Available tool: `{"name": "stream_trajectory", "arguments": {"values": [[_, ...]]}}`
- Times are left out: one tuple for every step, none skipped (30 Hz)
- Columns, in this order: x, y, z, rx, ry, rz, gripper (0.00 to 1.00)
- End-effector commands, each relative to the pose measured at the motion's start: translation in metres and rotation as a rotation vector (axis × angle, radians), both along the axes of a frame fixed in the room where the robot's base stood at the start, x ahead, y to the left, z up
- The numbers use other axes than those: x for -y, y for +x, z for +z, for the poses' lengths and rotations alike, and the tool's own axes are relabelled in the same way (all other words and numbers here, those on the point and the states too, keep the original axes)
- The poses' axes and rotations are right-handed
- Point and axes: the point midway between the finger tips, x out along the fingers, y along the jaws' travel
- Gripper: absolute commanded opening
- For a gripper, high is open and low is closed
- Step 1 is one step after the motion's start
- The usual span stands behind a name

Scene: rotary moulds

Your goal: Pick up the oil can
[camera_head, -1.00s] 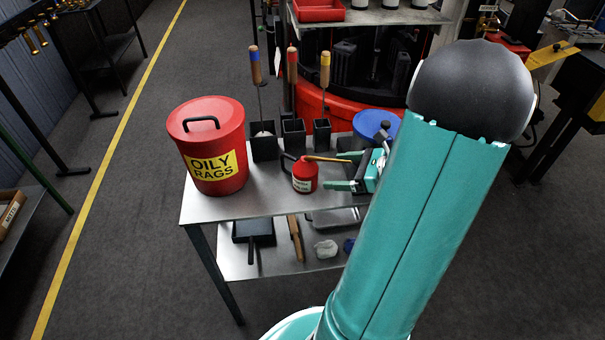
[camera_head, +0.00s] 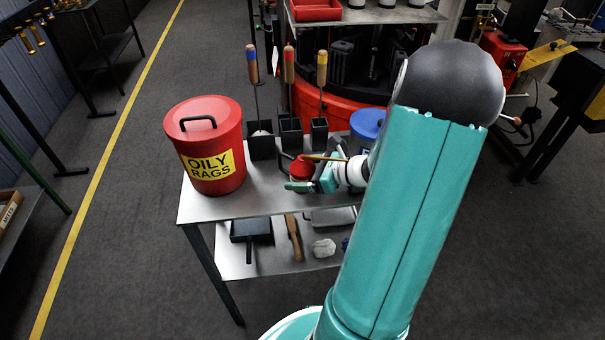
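The oil can (camera_head: 302,166) is a small red can with a dark handle on its left and a thin brass spout pointing right. It stands on the upper shelf of the metal cart. My gripper (camera_head: 299,177) comes from the right with its teal fingers at the can. The near finger crosses in front of the can's lower body and hides its label. The far finger is mostly hidden behind the can and spout, so I cannot tell whether the fingers touch the can.
The metal cart (camera_head: 215,207) also bears a red oily rags bin (camera_head: 207,128) to the left, black holders (camera_head: 262,146) with upright handled tools behind, and a blue-lidded container (camera_head: 366,124) at the back right. A pan (camera_head: 251,229) and a brush-like tool (camera_head: 293,236) lie on the lower shelf.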

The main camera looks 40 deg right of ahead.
Motion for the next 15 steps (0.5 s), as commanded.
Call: {"name": "stream_trajectory", "arguments": {"values": [[0.0002, -0.0001, 0.0002, 0.000, 0.000, 0.000, 0.77], [0.0002, -0.0001, 0.0002, 0.000, 0.000, 0.000, 0.71], [0.0002, -0.0002, 0.0002, 0.000, 0.000, 0.000, 0.64], [0.0002, -0.0002, 0.0002, 0.000, 0.000, 0.000, 0.58], [0.0002, -0.0003, 0.0002, 0.000, 0.000, 0.000, 0.52], [0.0002, -0.0003, 0.0002, 0.000, 0.000, 0.000, 0.44], [0.0002, -0.0002, 0.0003, 0.000, 0.000, 0.000, 0.38], [0.0002, -0.0003, 0.0002, 0.000, 0.000, 0.000, 0.37], [0.0004, 0.0001, 0.0010, 0.002, 0.000, 0.000, 0.33], [0.0004, 0.0000, 0.0009, 0.002, 0.000, 0.000, 0.33], [0.0004, 0.0000, 0.0009, 0.002, 0.000, 0.000, 0.33], [0.0004, 0.0000, 0.0009, 0.002, 0.000, 0.000, 0.33], [0.0004, 0.0000, 0.0009, 0.002, 0.000, 0.000, 0.33], [0.0004, 0.0001, 0.0010, 0.002, 0.000, 0.000, 0.33], [0.0004, 0.0001, 0.0012, 0.003, -0.001, 0.001, 0.33]]}}
